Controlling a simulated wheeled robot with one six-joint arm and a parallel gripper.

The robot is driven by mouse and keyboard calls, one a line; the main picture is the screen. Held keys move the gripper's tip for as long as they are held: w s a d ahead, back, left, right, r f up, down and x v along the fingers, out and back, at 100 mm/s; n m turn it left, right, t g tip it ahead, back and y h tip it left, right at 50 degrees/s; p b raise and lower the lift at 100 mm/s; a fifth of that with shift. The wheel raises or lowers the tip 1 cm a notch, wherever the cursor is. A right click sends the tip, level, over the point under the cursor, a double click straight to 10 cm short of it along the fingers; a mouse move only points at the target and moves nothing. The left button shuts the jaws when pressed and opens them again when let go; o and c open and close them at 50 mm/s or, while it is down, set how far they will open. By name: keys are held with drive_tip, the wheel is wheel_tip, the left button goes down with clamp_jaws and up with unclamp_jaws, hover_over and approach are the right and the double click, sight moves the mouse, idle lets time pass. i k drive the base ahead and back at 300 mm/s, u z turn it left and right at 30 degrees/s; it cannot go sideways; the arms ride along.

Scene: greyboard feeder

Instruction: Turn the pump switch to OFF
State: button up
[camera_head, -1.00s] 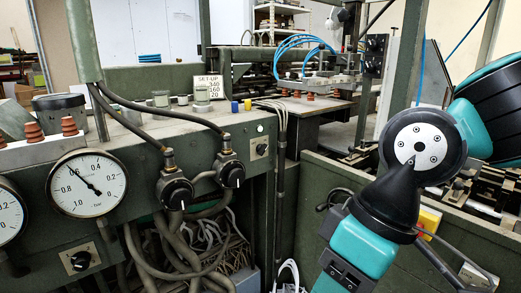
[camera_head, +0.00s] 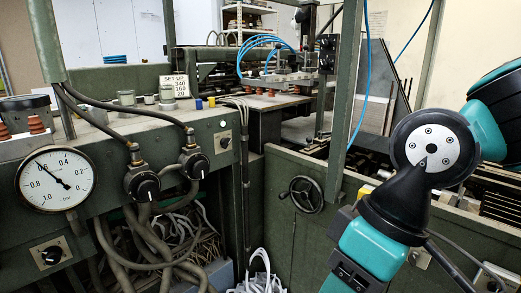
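Two small rotary switches on pale plates show on the green machine front. One switch (camera_head: 51,255) has a black knob and sits below the round gauge at the lower left. My arm's teal and black links fill the right side, apart from both switches. My gripper is out of view below the picture.
A gauge (camera_head: 55,179) and two black knobs with cables (camera_head: 142,185) project from the front. Hoses hang in the open bay below. A handwheel (camera_head: 305,194) sticks out of the green side panel near my arm. White loops (camera_head: 262,268) lie at the bottom.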

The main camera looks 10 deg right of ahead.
sight(225, 142)
drive_tip(key=z, duration=0.4)
drive_tip(key=k, duration=0.95)
drive_tip(key=u, duration=0.4)
drive_tip(key=i, duration=0.6)
drive_tip(key=u, duration=0.8)
drive_tip(key=i, duration=0.7)
drive_tip(key=z, duration=0.6)
drive_tip(key=i, duration=0.85)
drive_tip(key=z, duration=0.85)
